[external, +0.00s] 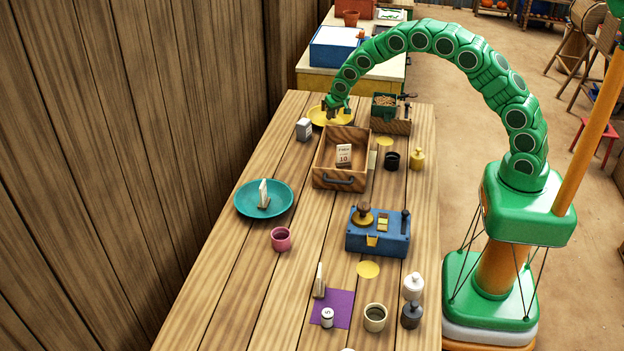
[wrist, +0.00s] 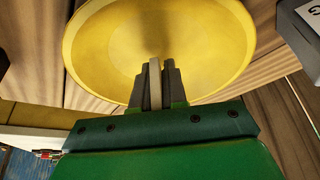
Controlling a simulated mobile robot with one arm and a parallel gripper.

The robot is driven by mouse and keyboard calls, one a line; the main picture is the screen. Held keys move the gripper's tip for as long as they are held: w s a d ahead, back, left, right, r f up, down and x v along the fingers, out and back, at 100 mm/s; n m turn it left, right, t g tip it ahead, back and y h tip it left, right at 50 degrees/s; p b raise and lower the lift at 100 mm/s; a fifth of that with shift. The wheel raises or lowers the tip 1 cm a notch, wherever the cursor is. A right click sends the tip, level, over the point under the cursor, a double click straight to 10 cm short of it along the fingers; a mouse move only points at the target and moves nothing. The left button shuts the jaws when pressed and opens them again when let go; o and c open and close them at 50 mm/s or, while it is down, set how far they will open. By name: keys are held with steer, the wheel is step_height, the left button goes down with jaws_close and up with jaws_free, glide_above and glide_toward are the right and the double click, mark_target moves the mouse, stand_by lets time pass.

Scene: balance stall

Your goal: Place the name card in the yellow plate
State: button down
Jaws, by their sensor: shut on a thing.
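The yellow plate (external: 316,115) lies at the far left end of the wooden table. It fills the upper middle of the wrist view (wrist: 110,45). My gripper (external: 336,107) is over the plate's near right part in the external view. In the wrist view my gripper (wrist: 157,80) is shut on a thin pale piece seen edge-on, which looks like the name card (wrist: 155,82). Its face is hidden, and I cannot tell whether it touches the plate.
Near the plate are a grey block (external: 303,129), a wooden tray (external: 325,180) holding a card (external: 344,155), and a green box (external: 384,106). A teal plate (external: 245,205) holds another upright card (external: 264,194). A pink cup (external: 281,239) stands nearer, with bare table around it.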

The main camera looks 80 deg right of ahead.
steer(key=c, duration=1.1)
jaws_free()
steer(key=shift+r, duration=3.5)
